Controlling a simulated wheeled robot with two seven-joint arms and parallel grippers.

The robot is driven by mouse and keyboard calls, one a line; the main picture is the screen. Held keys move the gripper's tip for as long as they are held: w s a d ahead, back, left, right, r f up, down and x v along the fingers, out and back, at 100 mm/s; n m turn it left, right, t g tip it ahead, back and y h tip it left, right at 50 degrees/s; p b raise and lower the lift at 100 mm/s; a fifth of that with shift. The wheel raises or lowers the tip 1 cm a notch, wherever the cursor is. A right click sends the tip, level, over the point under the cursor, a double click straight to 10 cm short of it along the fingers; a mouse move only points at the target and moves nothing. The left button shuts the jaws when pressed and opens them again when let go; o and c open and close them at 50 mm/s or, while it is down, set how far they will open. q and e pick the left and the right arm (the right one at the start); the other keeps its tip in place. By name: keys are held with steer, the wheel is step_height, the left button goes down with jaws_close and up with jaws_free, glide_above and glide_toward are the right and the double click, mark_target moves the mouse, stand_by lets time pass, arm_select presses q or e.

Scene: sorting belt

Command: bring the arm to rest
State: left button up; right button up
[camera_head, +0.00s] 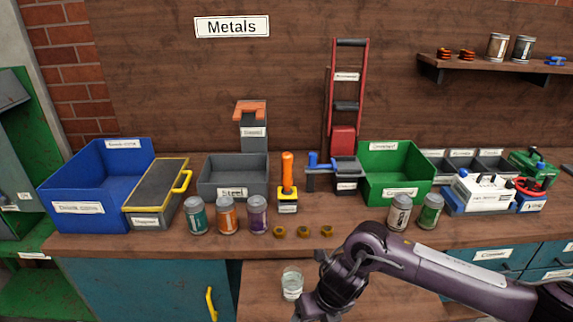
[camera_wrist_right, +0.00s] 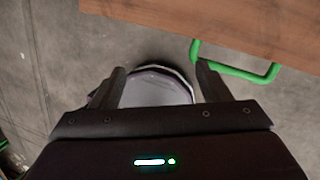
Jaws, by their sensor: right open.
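My right arm comes in from the right in the head view, crossing in front of the bench. Its elbow is near the front edge, and its lower part runs down and out of the picture, so its gripper is outside that view. In the right wrist view my right gripper (camera_wrist_right: 160,88) has its two dark fingers wide apart, with nothing between them. Beyond the fingers are a rounded grey part, the concrete floor and a wooden edge. My left gripper is in neither view.
The bench (camera_head: 190,245) carries a blue bin (camera_head: 62,190), a grey bin (camera_head: 222,180), a green bin (camera_head: 410,185) and several cans. A glass jar (camera_head: 292,284) stands on a lower wooden surface beside my arm. A green handle (camera_wrist_right: 235,70) shows in the wrist view.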

steer(key=s+a+r+m+t+y, duration=0.2)
steer(key=a+r+m+y, duration=0.15)
steer(key=a+m, duration=0.3)
steer(key=s+a+r+m+t+y, duration=0.2)
steer(key=a+r+m+t, duration=0.1)
steer(key=a+r+m, duration=0.4)
steer(key=s+d+f+m+t+h, duration=0.1)
steer(key=d+m+h, duration=0.1)
steer(key=d+m, duration=0.45)
steer(key=d+f+m+h, duration=0.2)
steer(key=d+m+h, duration=0.1)
steer(key=d+m, duration=0.35)
steer(key=s+d+f+m+g+h, duration=0.3)
steer(key=s+d+f+m+g, duration=0.15)
steer(key=s+d+m, duration=0.8)
step_height(320, 180, down, 31)
steer(key=d+n, duration=0.2)
steer(key=s+d+f+g, duration=0.2)
steer(key=s+d+f, duration=0.1)
steer(key=s+f, duration=1.4)
steer(key=s, duration=0.2)
steer(key=shift+s+f, duration=0.2)
steer(key=shift+s, duration=0.15)
